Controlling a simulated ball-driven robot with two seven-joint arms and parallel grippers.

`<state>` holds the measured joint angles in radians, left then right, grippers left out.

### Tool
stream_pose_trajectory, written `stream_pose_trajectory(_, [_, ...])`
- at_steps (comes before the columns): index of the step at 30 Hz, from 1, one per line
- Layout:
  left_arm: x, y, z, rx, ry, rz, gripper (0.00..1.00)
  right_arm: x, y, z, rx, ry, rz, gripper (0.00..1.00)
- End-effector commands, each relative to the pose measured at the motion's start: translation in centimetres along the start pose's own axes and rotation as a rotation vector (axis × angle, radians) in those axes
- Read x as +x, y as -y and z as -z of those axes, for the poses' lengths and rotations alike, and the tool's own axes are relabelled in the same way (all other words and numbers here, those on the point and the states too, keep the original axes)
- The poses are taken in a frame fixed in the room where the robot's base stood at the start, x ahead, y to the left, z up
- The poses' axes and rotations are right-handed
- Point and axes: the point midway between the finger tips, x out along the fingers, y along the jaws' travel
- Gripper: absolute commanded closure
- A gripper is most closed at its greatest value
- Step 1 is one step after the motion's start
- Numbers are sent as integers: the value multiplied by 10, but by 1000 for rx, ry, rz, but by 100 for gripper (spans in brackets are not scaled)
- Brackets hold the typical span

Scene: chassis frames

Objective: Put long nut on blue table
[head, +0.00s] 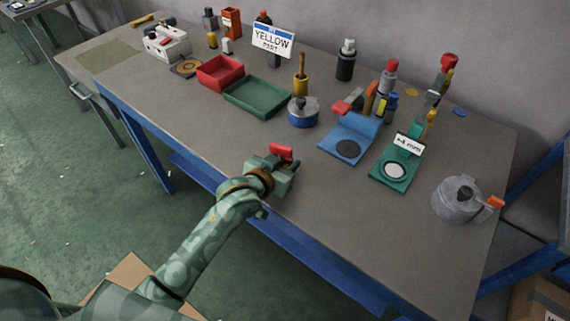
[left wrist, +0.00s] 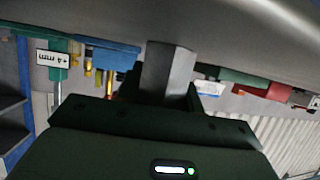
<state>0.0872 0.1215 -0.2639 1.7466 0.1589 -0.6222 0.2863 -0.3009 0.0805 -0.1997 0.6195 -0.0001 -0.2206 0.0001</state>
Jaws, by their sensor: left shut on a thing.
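My left gripper (head: 284,166) is over the front edge area of the blue-framed table (head: 330,205), which has a grey top. In the left wrist view it is shut on a grey, six-sided long nut (left wrist: 168,72), held between the dark fingers. In the head view the nut is not clearly visible. A small red piece (head: 282,152) shows at the gripper; I cannot tell whether it belongs to it. Whether the nut touches the table top is unclear. My right gripper is not in view.
Behind the gripper stand a blue-grey pot (head: 303,113), a green tray (head: 257,97), a red tray (head: 220,72), a blue stand (head: 343,145) and a green stand (head: 388,182). A grey kettle-like can (head: 457,202) stands right. The table front between gripper and can is clear.

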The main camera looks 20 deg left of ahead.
Motion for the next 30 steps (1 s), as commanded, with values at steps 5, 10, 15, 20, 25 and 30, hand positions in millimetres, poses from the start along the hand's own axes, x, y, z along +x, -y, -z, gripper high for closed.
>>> stream_pose_trajectory(5, [-1,0,2,0,0,0,94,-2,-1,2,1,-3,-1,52])
stream_pose_trajectory(10, [0,0,-1,0,2,0,43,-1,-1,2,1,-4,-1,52])
stream_pose_trajectory(15, [0,0,-1,0,2,0,41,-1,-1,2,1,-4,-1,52])
stream_pose_trajectory(20, [-1,0,2,0,1,0,41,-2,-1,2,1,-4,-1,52])
stream_pose_trajectory(25, [-27,0,4,1,2,1,41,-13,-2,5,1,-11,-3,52])
stream_pose_trajectory(30, [-69,0,5,1,2,0,41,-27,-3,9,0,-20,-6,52])
